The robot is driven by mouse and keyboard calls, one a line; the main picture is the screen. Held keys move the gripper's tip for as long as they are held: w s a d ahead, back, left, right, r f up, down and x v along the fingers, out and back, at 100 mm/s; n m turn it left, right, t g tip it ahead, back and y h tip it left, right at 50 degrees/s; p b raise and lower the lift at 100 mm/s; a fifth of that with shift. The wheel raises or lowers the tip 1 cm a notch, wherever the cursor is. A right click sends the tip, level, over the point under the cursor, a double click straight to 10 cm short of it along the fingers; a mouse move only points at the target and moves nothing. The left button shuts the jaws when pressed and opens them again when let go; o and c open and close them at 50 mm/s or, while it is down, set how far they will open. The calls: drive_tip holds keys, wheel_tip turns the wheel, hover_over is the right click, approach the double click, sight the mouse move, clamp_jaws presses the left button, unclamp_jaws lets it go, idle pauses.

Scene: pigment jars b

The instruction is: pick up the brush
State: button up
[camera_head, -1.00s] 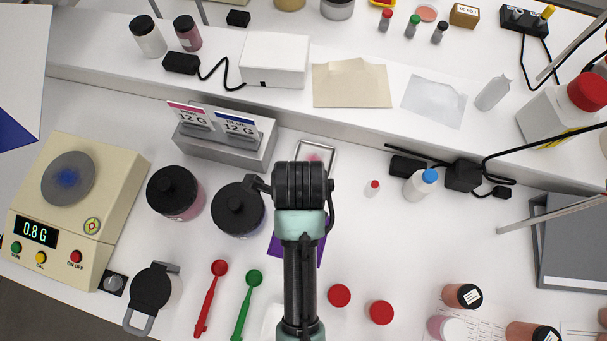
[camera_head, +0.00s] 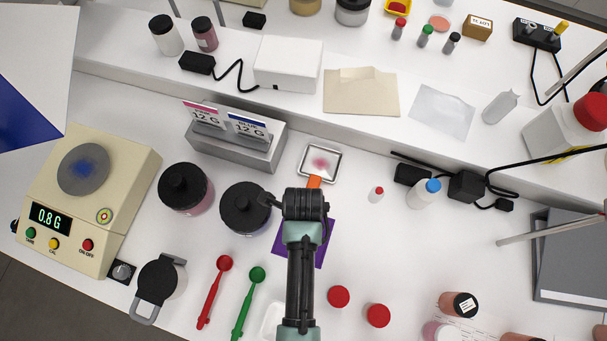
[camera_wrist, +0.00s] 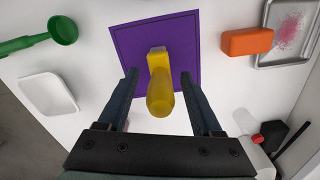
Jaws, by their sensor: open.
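A yellow thing with a rounded handle, which looks like the brush (camera_wrist: 160,92), is over a purple mat (camera_wrist: 127,45) in the wrist view. My gripper (camera_wrist: 159,79) is open, with one finger on each side of the yellow thing and a visible gap on both sides. I cannot tell how far above the mat the fingertips are. In the head view my arm hides the yellow thing, and only parts of the purple mat (camera_head: 326,247) show beside it.
An orange block (camera_wrist: 247,41) lies beside a metal tray (camera_wrist: 264,60) with pink powder. A white dish (camera_wrist: 47,94) and a green spoon (camera_wrist: 62,30) are left of the mat. A black-lidded jar (camera_head: 245,208) stands close left of my arm. Red caps (camera_head: 339,297) lie to its right.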

drive_tip(key=shift+c, duration=0.3)
clamp_jaws()
drive_tip(key=shift+r, duration=0.1)
